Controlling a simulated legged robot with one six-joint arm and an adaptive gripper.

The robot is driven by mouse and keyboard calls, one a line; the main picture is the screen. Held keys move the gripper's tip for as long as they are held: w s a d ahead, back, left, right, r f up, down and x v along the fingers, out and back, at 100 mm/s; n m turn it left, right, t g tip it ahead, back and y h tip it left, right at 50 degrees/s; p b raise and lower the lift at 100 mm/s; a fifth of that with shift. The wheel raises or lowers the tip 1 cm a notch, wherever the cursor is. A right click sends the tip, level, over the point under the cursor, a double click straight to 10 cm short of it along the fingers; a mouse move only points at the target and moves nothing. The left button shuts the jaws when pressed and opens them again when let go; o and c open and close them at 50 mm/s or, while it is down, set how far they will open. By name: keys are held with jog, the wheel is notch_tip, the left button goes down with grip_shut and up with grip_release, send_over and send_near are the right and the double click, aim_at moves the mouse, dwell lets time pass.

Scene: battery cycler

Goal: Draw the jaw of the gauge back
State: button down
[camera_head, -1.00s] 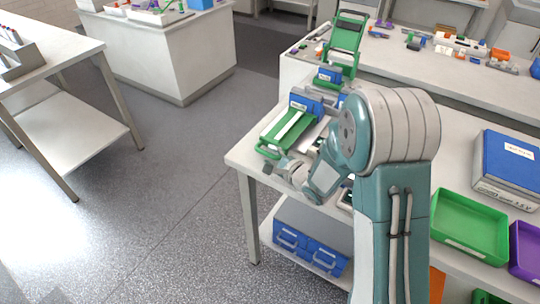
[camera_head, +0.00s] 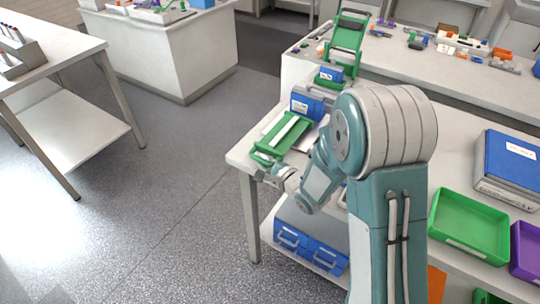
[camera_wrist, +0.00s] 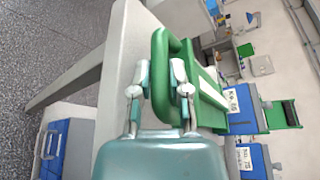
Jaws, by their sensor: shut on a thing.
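The gauge has a blue body (camera_head: 307,103) with a white label, near the table's left end. Its green jaw (camera_head: 280,141), with a pale strip along it, reaches from the body toward the table's front-left edge. In the wrist view, the green loop handle (camera_wrist: 159,52) stands at the jaw's near end. My gripper (camera_wrist: 161,75) is shut on this handle, one finger on each side of its bar. In the head view my gripper (camera_head: 271,175) is at the table edge, at the handle's end of the jaw. My arm hides part of the table beside the gauge.
Another blue and green device (camera_head: 331,76) stands behind the gauge. A green tray (camera_head: 468,228) and a blue-topped box (camera_head: 511,160) are at the right. Blue bins (camera_head: 310,249) sit on the shelf below. Open floor lies left of the table.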

jog(key=shift+s+a+f, duration=0.15)
jog(key=shift+s, duration=0.1)
jog(key=c, duration=0.6)
grip_release()
jog(key=shift+a, duration=0.1)
jog(key=shift+s+d, duration=0.3)
jog(key=shift+d, duration=0.1)
jog(key=v, duration=0.6)
jog(key=shift+s, duration=0.25)
jog(key=shift+d, duration=0.1)
